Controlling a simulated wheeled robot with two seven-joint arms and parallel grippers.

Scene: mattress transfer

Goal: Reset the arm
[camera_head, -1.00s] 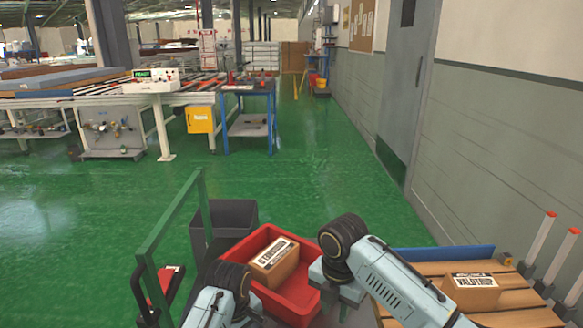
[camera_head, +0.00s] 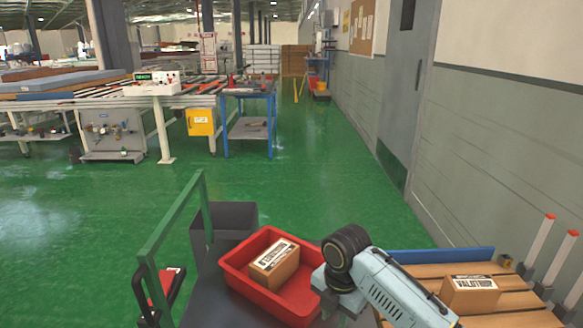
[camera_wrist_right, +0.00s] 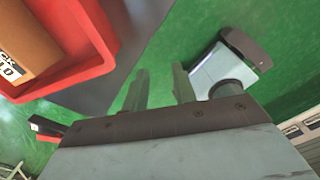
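My right arm comes in from the lower right in the head view, over the gap between the red crate (camera_head: 233,278) and the wooden pallet (camera_head: 415,270). In the right wrist view, the fingers of my right gripper (camera_wrist_right: 161,88) stand apart with nothing between them. A brown cardboard box (camera_head: 274,265) with a white label sits inside the red crate. The crate and part of the box (camera_wrist_right: 25,45) also show at the upper left of the right wrist view, beside the gripper. My left gripper is out of view.
A second cardboard box (camera_head: 470,296) lies on the pallet. A dark grey bin (camera_head: 222,216) and a green rail (camera_head: 172,218) stand left of the crate. A conveyor table (camera_head: 165,100) is further back. The wall is at right; green floor between is clear.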

